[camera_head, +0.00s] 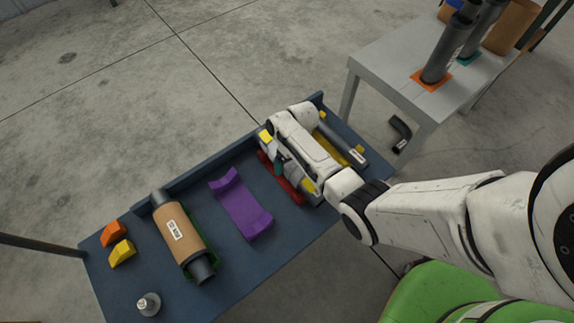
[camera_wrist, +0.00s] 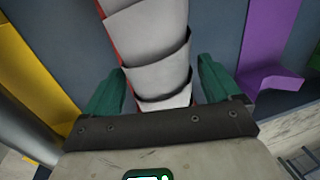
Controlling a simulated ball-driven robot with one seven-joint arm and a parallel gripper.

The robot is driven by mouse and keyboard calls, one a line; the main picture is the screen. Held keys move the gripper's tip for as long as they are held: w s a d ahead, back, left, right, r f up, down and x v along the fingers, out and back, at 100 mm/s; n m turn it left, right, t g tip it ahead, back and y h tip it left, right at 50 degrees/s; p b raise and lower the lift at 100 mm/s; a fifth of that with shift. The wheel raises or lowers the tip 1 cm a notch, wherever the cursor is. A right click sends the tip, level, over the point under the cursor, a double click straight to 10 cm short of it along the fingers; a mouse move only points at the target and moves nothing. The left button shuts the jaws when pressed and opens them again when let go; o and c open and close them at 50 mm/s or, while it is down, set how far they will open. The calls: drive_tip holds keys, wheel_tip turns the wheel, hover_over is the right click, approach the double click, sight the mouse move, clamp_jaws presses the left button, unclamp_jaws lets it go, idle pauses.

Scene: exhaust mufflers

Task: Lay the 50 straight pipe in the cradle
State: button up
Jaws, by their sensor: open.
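My gripper (camera_wrist: 160,85) is open, its green fingers on either side of a pale segmented pipe (camera_wrist: 152,40). That pipe lies over a red cradle (camera_head: 270,172); I cannot tell whether the fingers touch it. In the head view my gripper (camera_head: 281,168) hides most of it. A grey straight pipe (camera_head: 342,137) with a white label lies at the bench's right end, by a yellow cradle (camera_head: 338,146); whether it rests in the cradle is unclear. The label is too small to read. A purple cradle (camera_head: 241,206) is empty.
A brown-wrapped muffler (camera_head: 178,235) lies in a green cradle (camera_head: 214,262). Orange (camera_head: 113,233) and yellow (camera_head: 122,253) blocks and a small metal part (camera_head: 148,304) sit at left. A grey table (camera_head: 395,65) holds upright pipes (camera_head: 441,55). A dark elbow (camera_head: 400,130) lies on the floor.

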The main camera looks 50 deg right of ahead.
drive_tip(key=shift+c, duration=0.2)
drive_tip(key=c, duration=1.4)
drive_tip(key=shift+r, duration=0.1)
drive_tip(key=shift+c, duration=0.3)
